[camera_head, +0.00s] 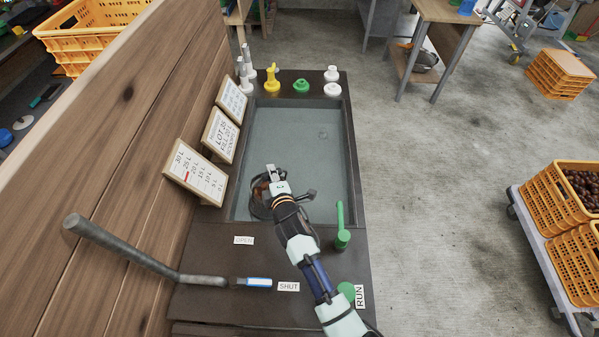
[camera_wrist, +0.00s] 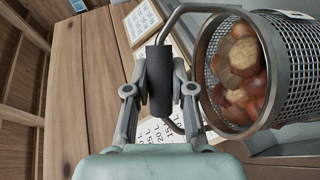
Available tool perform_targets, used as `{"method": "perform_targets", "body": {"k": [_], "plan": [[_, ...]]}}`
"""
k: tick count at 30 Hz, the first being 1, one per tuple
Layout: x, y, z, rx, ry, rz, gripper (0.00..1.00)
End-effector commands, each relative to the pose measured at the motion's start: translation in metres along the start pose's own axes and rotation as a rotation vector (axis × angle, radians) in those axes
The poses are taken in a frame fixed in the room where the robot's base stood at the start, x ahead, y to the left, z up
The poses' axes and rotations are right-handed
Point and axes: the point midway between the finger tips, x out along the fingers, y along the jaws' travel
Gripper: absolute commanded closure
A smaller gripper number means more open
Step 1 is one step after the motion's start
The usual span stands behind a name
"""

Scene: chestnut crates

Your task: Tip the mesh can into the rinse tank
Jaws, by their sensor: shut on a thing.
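The mesh can (camera_wrist: 292,52) is a metal mesh cylinder with a steel rim and a dark handle (camera_wrist: 160,80). Brown chestnuts (camera_wrist: 240,70) lie inside it, seen through its open mouth. My gripper (camera_wrist: 160,90) is shut on the handle, one finger on each side. In the head view my gripper (camera_head: 275,178) partly hides the can (camera_head: 258,208), which is over the near left part of the rinse tank (camera_head: 300,140). The tank is a grey basin with a dark rim. I cannot tell the can's exact tilt or its height above the tank.
Marked boards (camera_head: 196,172) line the tank's left side by a wooden wall (camera_head: 110,130). A grey lever (camera_head: 140,260) points at the SHUT label (camera_head: 288,287). A green handle (camera_head: 342,225) stands at the near right corner. Coloured knobs (camera_head: 300,87) line the far rim.

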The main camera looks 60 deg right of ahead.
Motion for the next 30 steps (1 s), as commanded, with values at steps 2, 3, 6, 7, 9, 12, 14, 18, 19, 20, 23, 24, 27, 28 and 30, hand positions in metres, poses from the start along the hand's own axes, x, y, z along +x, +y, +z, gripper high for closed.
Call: {"method": "perform_targets", "body": {"k": [2, 3, 6, 7, 9, 12, 14, 18, 19, 20, 23, 24, 27, 28, 30], "plan": [[0.002, 0.006, 0.006, 0.036, 0.007, -0.007, 1.0], [0.004, 0.005, 0.009, 0.052, 0.01, -0.014, 1.0], [0.007, 0.005, 0.017, 0.095, 0.019, -0.03, 1.0], [0.007, 0.005, 0.019, 0.106, 0.021, -0.034, 1.0], [0.009, 0.007, 0.023, 0.132, 0.026, -0.044, 1.0], [0.01, 0.007, 0.026, 0.151, 0.031, -0.053, 1.0], [0.01, 0.007, 0.028, 0.157, 0.034, -0.056, 1.0], [0.011, 0.009, 0.03, 0.174, 0.037, -0.062, 1.0], [0.011, 0.009, 0.031, 0.178, 0.037, -0.063, 1.0], [0.012, 0.01, 0.032, 0.183, 0.038, -0.064, 1.0], [0.012, 0.011, 0.034, 0.194, 0.04, -0.069, 1.0], [0.013, 0.011, 0.035, 0.2, 0.041, -0.071, 1.0], [0.013, 0.012, 0.037, 0.213, 0.044, -0.076, 1.0], [0.013, 0.012, 0.037, 0.216, 0.045, -0.078, 1.0], [0.014, 0.013, 0.039, 0.224, 0.047, -0.081, 1.0]]}}
